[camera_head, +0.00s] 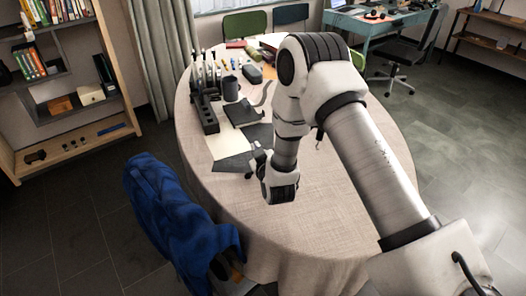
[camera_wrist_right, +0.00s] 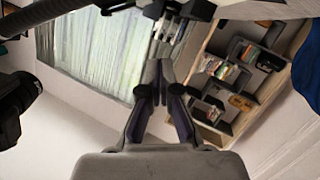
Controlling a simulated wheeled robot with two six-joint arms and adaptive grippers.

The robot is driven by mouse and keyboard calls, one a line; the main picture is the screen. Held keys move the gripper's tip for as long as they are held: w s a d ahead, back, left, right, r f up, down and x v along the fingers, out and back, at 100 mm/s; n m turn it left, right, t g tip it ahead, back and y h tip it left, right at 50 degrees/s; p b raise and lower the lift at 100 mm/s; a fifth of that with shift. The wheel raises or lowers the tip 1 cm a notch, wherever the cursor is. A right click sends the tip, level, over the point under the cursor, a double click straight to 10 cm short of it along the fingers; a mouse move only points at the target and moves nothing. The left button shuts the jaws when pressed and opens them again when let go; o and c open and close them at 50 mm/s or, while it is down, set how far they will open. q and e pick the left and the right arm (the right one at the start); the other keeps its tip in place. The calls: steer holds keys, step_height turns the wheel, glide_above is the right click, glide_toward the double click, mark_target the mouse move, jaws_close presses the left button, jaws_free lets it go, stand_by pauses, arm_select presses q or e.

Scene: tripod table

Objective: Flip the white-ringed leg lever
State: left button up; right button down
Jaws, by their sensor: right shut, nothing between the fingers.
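My right arm reaches over the round, cloth-covered table (camera_head: 325,215) in the head view. My right gripper (camera_head: 251,164) is small there, beside the white wrist. It points toward the left part of the table, near a dark flat piece (camera_head: 232,165). In the right wrist view the right gripper (camera_wrist_right: 163,68) is shut and empty, its fingertips together. A dark part (camera_wrist_right: 160,10) shows beyond the tips at the top, and a black device (camera_wrist_right: 18,108) at the left edge. I cannot tell whether either belongs to the tripod. The white-ringed lever cannot be made out. My left gripper is not in view.
A black rack (camera_head: 208,112) with upright items, a dark cup (camera_head: 230,89) and dark flat pieces crowd the table's left back. A blue cloth (camera_head: 180,215) drapes a chair at the front left. The table's front is clear. A bookshelf (camera_head: 75,130) stands left.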

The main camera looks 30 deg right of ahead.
steer(key=b+v, duration=0.1)
steer(key=v, duration=0.9)
steer(key=shift+a+f+b, duration=0.15)
steer(key=shift+f+b, duration=0.05)
steer(key=shift+b, duration=0.15)
steer(key=shift+s+a, duration=0.1)
